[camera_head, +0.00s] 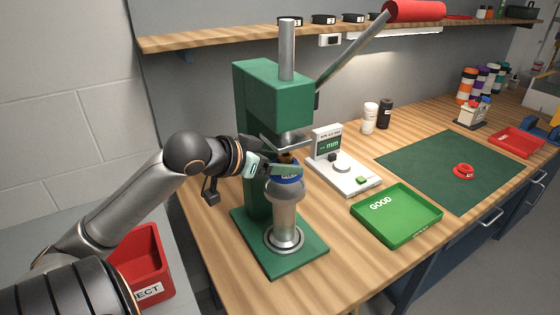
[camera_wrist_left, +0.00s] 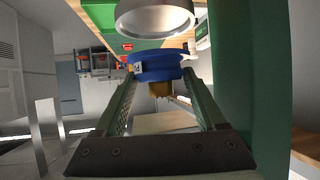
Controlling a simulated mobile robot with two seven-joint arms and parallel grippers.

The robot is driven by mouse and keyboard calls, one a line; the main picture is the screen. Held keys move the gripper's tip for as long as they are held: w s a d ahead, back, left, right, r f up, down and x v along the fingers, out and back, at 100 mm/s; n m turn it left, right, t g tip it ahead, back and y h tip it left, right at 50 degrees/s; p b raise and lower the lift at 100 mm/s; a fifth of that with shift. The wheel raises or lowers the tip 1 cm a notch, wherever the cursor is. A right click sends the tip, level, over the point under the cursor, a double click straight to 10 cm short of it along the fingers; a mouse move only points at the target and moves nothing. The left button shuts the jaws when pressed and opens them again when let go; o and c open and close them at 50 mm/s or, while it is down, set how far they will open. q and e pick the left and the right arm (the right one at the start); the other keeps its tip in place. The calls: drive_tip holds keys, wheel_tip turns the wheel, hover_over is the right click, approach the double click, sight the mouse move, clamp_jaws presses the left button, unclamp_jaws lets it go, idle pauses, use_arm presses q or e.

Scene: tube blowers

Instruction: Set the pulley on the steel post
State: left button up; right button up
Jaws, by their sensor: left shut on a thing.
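The pulley is a blue disc with a brass-coloured hub (camera_head: 289,180). It is in my left gripper (camera_head: 283,169), which is shut on it under the green press (camera_head: 272,82). The steel post (camera_head: 284,212) stands on the press's green base, with a wide rim at its top. The pulley is just above this rim in the head view. In the left wrist view the blue pulley (camera_wrist_left: 160,66) lies between the two fingers, with a visible gap to the round steel rim (camera_wrist_left: 154,18). My fingers hide part of the pulley. My right gripper is not in view.
A white gauge (camera_head: 345,176) and a green GOOD tray (camera_head: 397,226) stand right of the press. A red part (camera_head: 463,170) lies on the green mat (camera_head: 420,165). A red reject bin (camera_head: 148,256) is at lower left. The press's lever slants up to the right.

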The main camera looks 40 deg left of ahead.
sight(274, 177)
use_arm(q)
drive_tip(key=shift+r+p, duration=0.1)
drive_tip(key=shift+p, duration=0.2)
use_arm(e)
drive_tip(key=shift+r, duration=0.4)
use_arm(q)
drive_tip(key=shift+f+b, duration=0.8)
drive_tip(key=shift+f, duration=1.2)
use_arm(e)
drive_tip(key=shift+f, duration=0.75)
use_arm(q)
drive_tip(key=o, duration=1.6)
drive_tip(key=shift+c, duration=0.2)
